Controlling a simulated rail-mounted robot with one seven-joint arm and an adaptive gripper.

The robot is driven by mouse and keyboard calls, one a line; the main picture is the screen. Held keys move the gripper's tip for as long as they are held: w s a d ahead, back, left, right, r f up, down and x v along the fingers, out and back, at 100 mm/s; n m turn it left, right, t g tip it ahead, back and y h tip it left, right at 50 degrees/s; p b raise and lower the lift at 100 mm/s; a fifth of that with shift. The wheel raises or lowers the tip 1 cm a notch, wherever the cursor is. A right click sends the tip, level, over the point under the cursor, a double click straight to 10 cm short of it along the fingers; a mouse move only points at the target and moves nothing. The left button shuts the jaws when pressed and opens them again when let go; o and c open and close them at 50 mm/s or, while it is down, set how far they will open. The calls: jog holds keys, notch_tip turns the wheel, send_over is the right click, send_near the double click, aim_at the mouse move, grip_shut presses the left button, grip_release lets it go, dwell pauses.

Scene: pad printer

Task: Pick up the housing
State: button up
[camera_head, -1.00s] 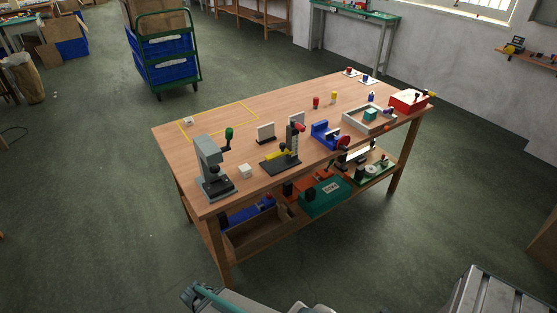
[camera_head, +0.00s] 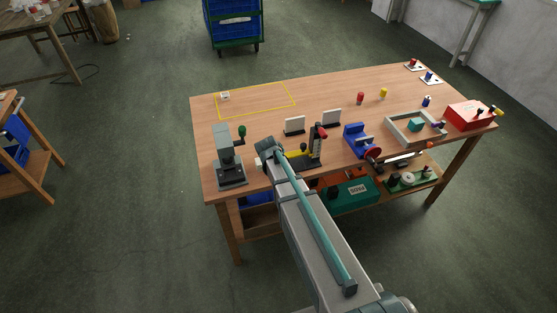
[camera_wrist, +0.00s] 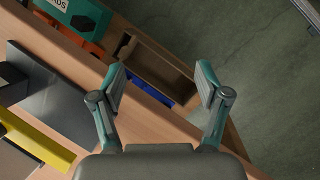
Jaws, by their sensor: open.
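My gripper (camera_wrist: 160,72) is open and empty in the wrist view, its two teal-padded fingers apart over the table's front edge. No housing shows between or below the fingers. In the head view a small white block (camera_head: 225,96) sits in the corner of a yellow outline (camera_head: 294,97) at the table's back left. I cannot tell whether it is the housing. My arm's end is between the press and the black-based printer with a red knob (camera_head: 321,132).
The wooden table (camera_head: 345,91) also bears two upright white plates, a blue vise (camera_head: 354,140), a grey tray (camera_head: 398,128) and a red box (camera_head: 467,115). The lower shelf holds a green case (camera_head: 345,195) and a wooden crate (camera_wrist: 150,62). The table's back middle is clear.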

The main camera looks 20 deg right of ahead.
jog(key=w+a+r+m+b, duration=0.1)
jog(key=w, duration=0.2)
jog(key=w+a+r+m+y+b, duration=0.1)
jog(key=w+r+b, duration=0.1)
jog(key=w, duration=0.1)
jog(key=w+a+r+m+t+y+b, duration=0.1)
jog(key=w+m, duration=0.1)
jog(key=w, duration=0.1)
jog(key=shift+a+r+b, duration=0.1)
jog(key=shift+r+b, duration=0.1)
jog(key=shift+b, duration=0.15)
jog(key=w+a+r+m+b, duration=0.1)
jog(key=w+r, duration=0.1)
jog(key=w+a+r+m+y+b, duration=0.1)
jog(key=w+a+r+m, duration=0.1)
jog(key=shift+w+r+t, duration=0.1)
jog(key=shift+w+t, duration=0.15)
jog(key=shift+t, duration=0.15)
jog(key=shift+a, duration=0.15)
jog(key=shift+f+p, duration=1.25)
jog(key=shift+f, duration=2.3)
jog(key=c, duration=1.2)
